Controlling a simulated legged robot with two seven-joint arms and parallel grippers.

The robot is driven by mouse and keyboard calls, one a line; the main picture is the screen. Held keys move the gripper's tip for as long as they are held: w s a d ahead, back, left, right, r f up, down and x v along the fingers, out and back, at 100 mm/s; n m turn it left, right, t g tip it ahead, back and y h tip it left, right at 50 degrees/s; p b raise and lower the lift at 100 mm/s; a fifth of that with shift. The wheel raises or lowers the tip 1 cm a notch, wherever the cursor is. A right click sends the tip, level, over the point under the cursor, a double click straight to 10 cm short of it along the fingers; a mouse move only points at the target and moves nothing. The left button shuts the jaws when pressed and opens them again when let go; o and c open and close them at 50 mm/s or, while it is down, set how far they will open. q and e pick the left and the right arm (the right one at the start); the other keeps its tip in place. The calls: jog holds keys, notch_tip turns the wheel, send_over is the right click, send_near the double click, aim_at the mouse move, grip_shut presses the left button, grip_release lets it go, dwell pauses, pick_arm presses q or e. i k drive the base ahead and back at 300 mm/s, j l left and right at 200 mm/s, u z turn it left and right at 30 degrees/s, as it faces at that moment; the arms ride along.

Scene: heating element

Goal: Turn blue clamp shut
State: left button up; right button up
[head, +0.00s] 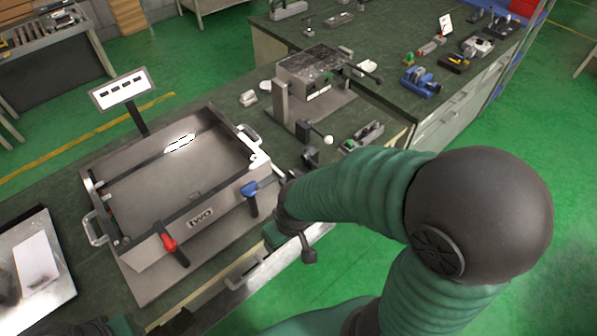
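The blue clamp (249,189) is on the front wall of a metal box (207,216) marked "IWO", near its right corner. Its blue handle sits at the wall's top edge, with a dark shaft hanging down the outer face. A red clamp (168,242) is on the same wall, further left. My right arm comes in from the right, and its dark wrist end (288,203) is just right of the blue clamp. I cannot tell whether it touches the clamp. Its fingers are not clear. Dark and green parts of mine show at the bottom left edge; no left fingers can be made out.
A small sign (123,88) stands behind the box. A fixture with a dark block (310,68) and a white-knobbed lever (328,140) stands behind my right arm. A metal tray (36,268) lies at the left. Tools lie on the far bench.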

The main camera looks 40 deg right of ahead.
aim_at(250, 189)
jog(key=z, duration=0.8)
